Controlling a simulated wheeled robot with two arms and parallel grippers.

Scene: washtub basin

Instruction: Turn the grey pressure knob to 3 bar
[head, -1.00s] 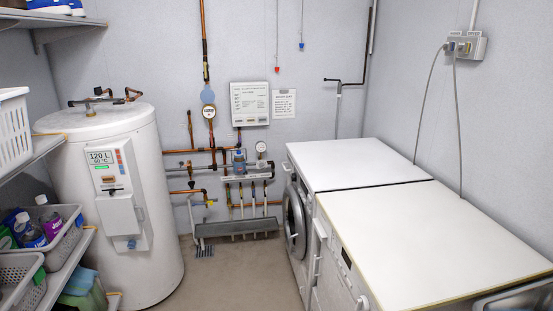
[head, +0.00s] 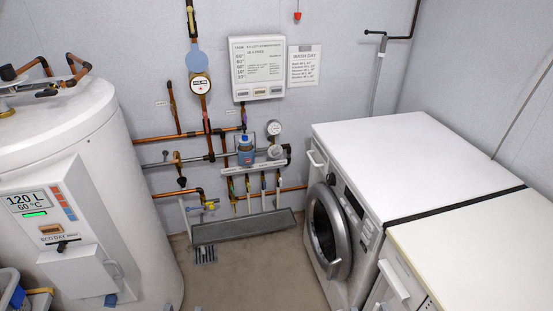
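A round white pressure gauge (head: 274,128) stands on the pipework at the back wall, in the middle of the head view. A small grey part just below it (head: 275,152) looks like the grey pressure knob. It is too small to read any setting on it, and the gauge's needle cannot be read. A blue-topped filter cup (head: 245,150) sits just left of it on the same pipe. Neither of my grippers shows in the head view.
A white boiler (head: 140,190) stands at left. A washing machine (head: 330,235) and a second white appliance (head: 470,250) stand at right. A grey drain trough (head: 243,228) lies below the pipes. The floor (head: 250,275) between is clear.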

